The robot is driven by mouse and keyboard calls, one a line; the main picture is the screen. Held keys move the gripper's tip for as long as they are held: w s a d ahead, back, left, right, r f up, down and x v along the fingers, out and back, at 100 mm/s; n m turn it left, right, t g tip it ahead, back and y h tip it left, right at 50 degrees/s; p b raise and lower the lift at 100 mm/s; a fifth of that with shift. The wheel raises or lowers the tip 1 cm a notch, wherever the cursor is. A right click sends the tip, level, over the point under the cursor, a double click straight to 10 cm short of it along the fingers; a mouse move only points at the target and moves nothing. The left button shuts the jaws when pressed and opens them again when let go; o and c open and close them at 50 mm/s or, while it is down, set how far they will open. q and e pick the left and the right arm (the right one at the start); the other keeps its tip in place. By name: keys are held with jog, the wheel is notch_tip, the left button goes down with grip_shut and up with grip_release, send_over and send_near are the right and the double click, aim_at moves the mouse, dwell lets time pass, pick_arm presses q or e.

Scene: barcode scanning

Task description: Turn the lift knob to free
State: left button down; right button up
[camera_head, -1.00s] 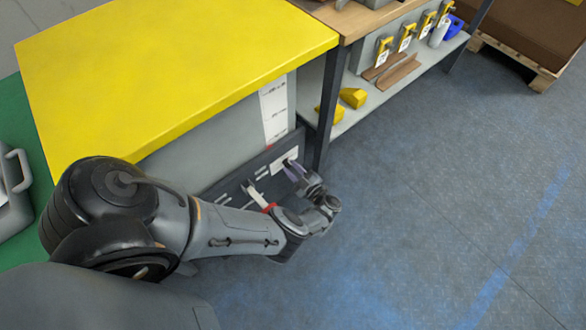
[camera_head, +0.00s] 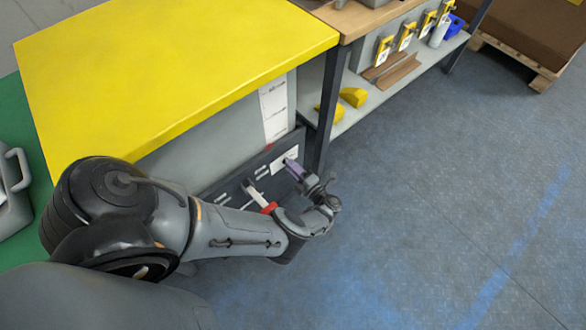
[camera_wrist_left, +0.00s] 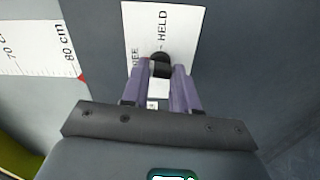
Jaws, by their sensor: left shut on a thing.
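The lift knob (camera_wrist_left: 161,58) is small and black and sits on a white label plate (camera_wrist_left: 187,30) on the dark panel. The plate reads HELD on the right and, partly hidden, FREE on the left. My left gripper (camera_wrist_left: 160,72) has its two purple fingers on either side of the knob, shut on it. The fingers hide part of the knob, and I cannot tell which word it points to. In the head view my left gripper (camera_head: 291,165) reaches the plate near the right end of the lift's front panel. My right gripper is not in view.
The lift has a wide yellow top (camera_head: 170,65). A white height scale (camera_head: 273,108) with a red pointer is on its side. A workbench shelf (camera_head: 350,112) with yellow blocks stands to the right, behind a dark leg (camera_head: 328,110). The blue-grey floor (camera_head: 440,200) is open.

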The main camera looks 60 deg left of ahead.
pick_arm(q)
jog(key=shift+n, duration=0.7)
jog(key=c, duration=0.9)
grip_release()
jog(key=shift+o, duration=0.2)
jog(key=b+v, duration=0.1)
jog(key=v, duration=0.9)
jog(key=shift+d, duration=0.4)
